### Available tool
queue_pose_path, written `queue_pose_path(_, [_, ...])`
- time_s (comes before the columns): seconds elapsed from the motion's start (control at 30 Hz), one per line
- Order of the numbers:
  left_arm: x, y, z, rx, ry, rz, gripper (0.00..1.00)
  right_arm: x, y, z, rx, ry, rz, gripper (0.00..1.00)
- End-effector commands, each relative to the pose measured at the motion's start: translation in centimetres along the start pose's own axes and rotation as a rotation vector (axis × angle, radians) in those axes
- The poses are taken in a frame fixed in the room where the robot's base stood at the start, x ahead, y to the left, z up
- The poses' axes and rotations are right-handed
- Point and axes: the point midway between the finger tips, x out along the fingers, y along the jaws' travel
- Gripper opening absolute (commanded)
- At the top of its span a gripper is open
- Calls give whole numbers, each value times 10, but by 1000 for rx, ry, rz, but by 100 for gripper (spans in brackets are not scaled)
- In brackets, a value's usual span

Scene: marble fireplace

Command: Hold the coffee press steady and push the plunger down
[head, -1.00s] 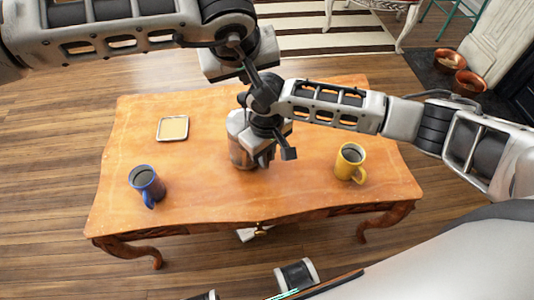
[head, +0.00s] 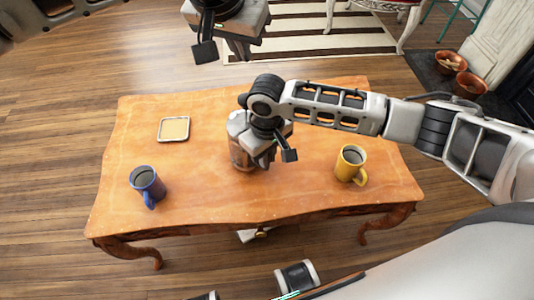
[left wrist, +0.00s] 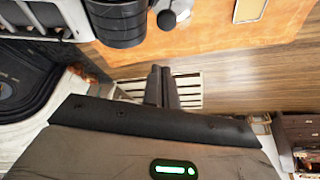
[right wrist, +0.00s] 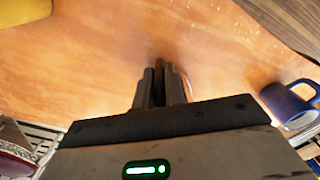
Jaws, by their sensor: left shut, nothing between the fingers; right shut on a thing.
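The coffee press (head: 239,154) stands near the middle of the orange wooden table in the head view. Its brownish body shows on the left side. My right gripper and forearm cover its top and right side, so I cannot see the plunger's height. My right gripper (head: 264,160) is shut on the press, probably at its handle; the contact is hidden. In the right wrist view its fingers (right wrist: 160,85) are close together around something thin and dark. My left gripper (head: 240,50) is shut and empty, above and beyond the table's far edge. Its closed fingers (left wrist: 161,85) show in the left wrist view.
A blue mug (head: 146,184) stands at the table's left front and a yellow mug (head: 349,164) at the right. A small square coaster (head: 173,129) lies at the back left. The table (head: 200,205) is bare between them. My right forearm spans its right half.

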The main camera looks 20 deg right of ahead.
Motion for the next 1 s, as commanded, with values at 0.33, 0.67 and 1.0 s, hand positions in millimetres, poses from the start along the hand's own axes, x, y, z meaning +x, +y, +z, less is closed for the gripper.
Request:
queue_pose_path(0.33, [33, -1, 14, 9, -5, 4, 0, -2, 0, -2, 0, 7, -1, 0])
queue_pose_path(0.67, [58, -1, 24, 10, -2, 2, 0, -2, 0, -2, 0, 7, -1, 0])
queue_pose_path(1.0, [59, -1, 25, 10, -2, 2, 0, -2, 0, -2, 0, 7, -1, 0])
